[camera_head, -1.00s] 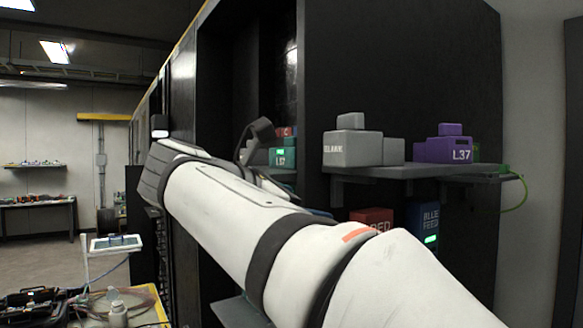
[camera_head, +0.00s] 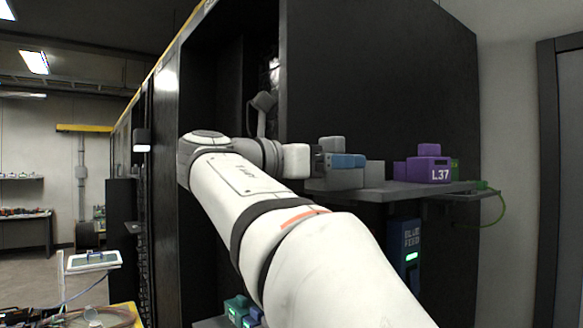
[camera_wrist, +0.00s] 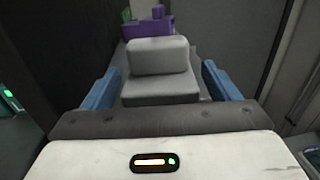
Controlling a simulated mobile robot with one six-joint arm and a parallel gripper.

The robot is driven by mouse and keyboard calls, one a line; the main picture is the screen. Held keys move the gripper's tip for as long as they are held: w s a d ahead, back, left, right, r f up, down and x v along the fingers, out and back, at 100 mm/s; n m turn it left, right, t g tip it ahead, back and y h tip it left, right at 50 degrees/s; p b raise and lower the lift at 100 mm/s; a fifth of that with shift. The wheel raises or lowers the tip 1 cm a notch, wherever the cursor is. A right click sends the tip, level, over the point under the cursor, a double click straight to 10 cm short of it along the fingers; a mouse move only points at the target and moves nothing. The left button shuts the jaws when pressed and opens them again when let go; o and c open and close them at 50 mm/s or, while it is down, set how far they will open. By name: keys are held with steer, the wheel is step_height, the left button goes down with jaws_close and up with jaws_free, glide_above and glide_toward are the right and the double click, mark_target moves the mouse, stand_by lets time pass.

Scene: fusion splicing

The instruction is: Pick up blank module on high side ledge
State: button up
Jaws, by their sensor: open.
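The grey blank module (camera_head: 345,180) sits upright at the left end of the high side ledge (camera_head: 400,192). In the wrist view the blank module (camera_wrist: 160,88), with its raised grey handle block, is centred ahead of me. My gripper (camera_wrist: 162,88) is open, with one blue finger on each side of the module and visible gaps between. In the head view my gripper (camera_head: 340,160) is at the module's upper left part, covering some of it and its label. I cannot tell whether the fingers touch it.
A purple module marked L37 (camera_head: 429,168) stands farther right on the ledge, beside a smaller grey block (camera_head: 374,173). A green cable (camera_head: 495,208) hangs at the ledge's right end. A blue feed module (camera_head: 408,255) is below. The black cabinet wall (camera_head: 380,80) is close behind.

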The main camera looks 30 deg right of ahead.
steer(key=shift+d, duration=1)
steer(key=shift+c, duration=0.5)
steer(key=c, duration=1)
steer(key=shift+r, duration=0.1)
